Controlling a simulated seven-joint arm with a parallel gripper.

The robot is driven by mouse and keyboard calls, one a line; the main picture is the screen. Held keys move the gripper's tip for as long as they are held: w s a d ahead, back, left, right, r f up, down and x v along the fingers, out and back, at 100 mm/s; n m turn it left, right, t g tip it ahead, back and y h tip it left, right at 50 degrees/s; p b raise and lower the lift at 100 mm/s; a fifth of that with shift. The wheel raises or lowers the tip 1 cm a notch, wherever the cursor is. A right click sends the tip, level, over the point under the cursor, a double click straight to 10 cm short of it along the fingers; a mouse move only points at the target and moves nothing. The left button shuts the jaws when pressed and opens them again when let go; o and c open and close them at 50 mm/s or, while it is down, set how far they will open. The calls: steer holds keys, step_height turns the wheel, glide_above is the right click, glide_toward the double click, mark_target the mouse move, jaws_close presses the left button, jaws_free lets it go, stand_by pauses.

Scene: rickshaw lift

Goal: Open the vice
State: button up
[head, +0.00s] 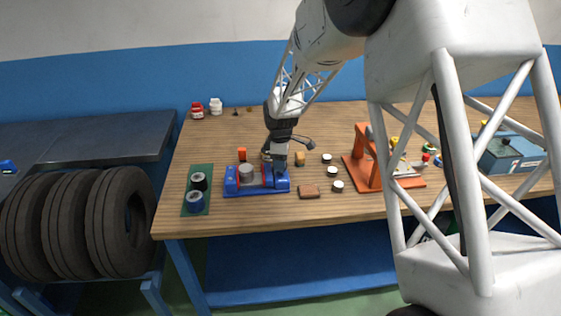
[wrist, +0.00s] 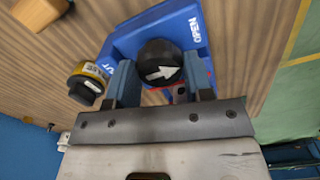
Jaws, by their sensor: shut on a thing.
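The blue vice (head: 257,190) stands on the wooden bench, with a grey round piece (head: 246,171) between its red-edged jaws. My gripper (head: 279,172) points down over the vice's right end, hiding part of it.
A green mat (head: 198,178) with dark rolls lies left of the vice. A brown block (head: 309,192) and several small round pieces lie to its right, before an orange frame (head: 362,170). Tyres (head: 120,220) stand beyond the bench's left edge.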

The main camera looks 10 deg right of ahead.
steer(key=o, duration=0.9)
steer(key=shift+r, duration=3.95)
